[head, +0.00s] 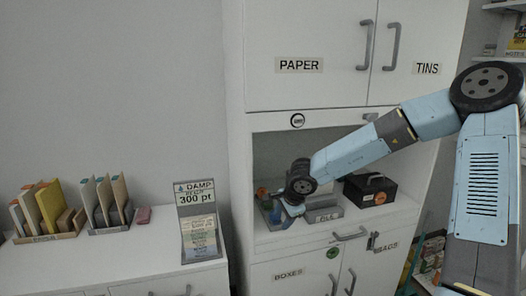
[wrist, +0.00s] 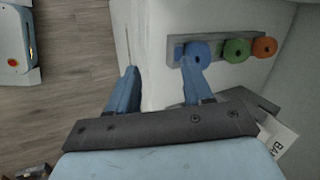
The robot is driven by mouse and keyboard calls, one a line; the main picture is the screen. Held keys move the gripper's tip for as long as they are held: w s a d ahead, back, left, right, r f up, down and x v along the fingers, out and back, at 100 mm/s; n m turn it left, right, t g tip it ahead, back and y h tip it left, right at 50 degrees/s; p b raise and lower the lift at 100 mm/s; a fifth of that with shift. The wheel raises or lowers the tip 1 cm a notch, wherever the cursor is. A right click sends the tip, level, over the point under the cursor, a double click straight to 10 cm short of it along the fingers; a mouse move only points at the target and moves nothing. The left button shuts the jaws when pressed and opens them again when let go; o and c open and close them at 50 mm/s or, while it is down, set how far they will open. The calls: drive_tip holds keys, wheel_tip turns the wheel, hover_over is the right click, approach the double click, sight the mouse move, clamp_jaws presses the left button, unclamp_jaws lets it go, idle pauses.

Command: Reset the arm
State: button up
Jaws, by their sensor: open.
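My arm reaches from the right of the head view into the open niche of the white cabinet (head: 236,150). My gripper (head: 284,213) is low at the left of the niche, near its front edge. In the wrist view my gripper (wrist: 159,70) is open, with its two blue fingers apart and nothing between them. The right finger overlaps a blue disc (wrist: 196,48) on a grey rack (wrist: 174,50). I cannot tell whether they touch. A green disc (wrist: 237,50) and an orange disc (wrist: 265,47) sit beside it on the rack.
A black box (head: 370,190) and a grey labelled bin (head: 323,214) stand right of my gripper in the niche. Closed doors lie above and below, with handles (head: 349,234) sticking out. A lower counter (head: 100,262) at left holds book racks and a sign (head: 198,222).

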drive_tip(key=s+r+n+t, duration=0.1)
drive_tip(key=s+r+n, duration=0.2)
drive_tip(key=r, duration=0.3)
drive_tip(key=s+d+r+n+t+y, duration=0.1)
drive_tip(key=s+r+n, duration=0.1)
drive_tip(key=r+n, duration=0.25)
drive_tip(key=s+r+n+t, duration=0.1)
drive_tip(key=s+r+n, duration=0.2)
drive_tip(key=r, duration=0.3)
drive_tip(key=s+d+r+h, duration=0.1)
drive_tip(key=s+d+r, duration=0.2)
drive_tip(key=s+d, duration=0.2)
drive_tip(key=s+d+r+n+g+h, duration=0.1)
drive_tip(key=s+d+r, duration=0.2)
drive_tip(key=s, duration=0.8)
drive_tip(key=s+d+r+n+h, duration=0.1)
drive_tip(key=s+d+r, duration=0.2)
drive_tip(key=s+d, duration=0.4)
drive_tip(key=shift+s+d+r+h, duration=0.3)
drive_tip(key=shift+s+d, duration=0.1)
drive_tip(key=shift+s, duration=0.2)
